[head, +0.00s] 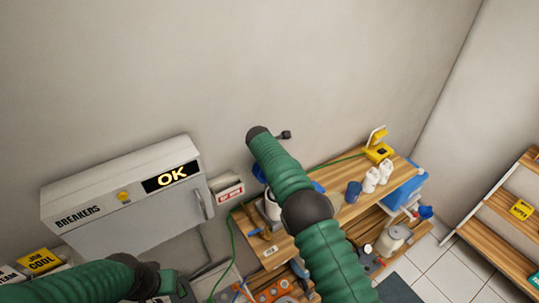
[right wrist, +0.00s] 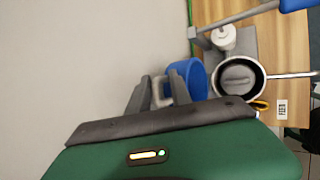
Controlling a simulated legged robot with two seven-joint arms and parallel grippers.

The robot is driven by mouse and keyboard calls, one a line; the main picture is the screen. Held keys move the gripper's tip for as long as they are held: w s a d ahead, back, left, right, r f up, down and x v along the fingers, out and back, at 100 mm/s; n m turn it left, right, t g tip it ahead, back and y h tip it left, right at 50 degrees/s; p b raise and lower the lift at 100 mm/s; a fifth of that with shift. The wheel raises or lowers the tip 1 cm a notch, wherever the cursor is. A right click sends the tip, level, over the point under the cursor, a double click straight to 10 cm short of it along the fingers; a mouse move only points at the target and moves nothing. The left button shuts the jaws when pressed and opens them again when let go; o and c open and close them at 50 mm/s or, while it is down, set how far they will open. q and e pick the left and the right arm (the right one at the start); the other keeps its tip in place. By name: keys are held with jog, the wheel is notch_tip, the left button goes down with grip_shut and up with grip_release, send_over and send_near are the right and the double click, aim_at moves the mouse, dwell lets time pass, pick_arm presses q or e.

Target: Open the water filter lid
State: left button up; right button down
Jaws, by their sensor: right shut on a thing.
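A blue ring-shaped part (right wrist: 203,82), which looks like the water filter lid, is beside the right finger of my right gripper (right wrist: 164,90) in the right wrist view. The gripper is shut on it, though the contact is partly hidden by the fingers. In the head view only a blue edge (head: 258,173) shows behind my right arm, and the gripper is not clearly visible.
A round metal pot (right wrist: 238,76) with a long handle stands right of the ring on the wooden bench. A breaker cabinet (head: 120,228) stands left of the bench. White bottles (head: 370,180) and a yellow device (head: 379,151) sit farther right. Shelves (head: 510,215) stand at the far right.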

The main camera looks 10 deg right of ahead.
jog(key=shift+w+a+f, duration=0.15)
jog(key=shift+w+f, duration=0.05)
jog(key=shift+w, duration=0.15)
jog(key=shift+a, duration=0.1)
jog(key=c, duration=1.5)
grip_release()
jog(key=shift+c, duration=0.2)
jog(key=shift+o, duration=0.2)
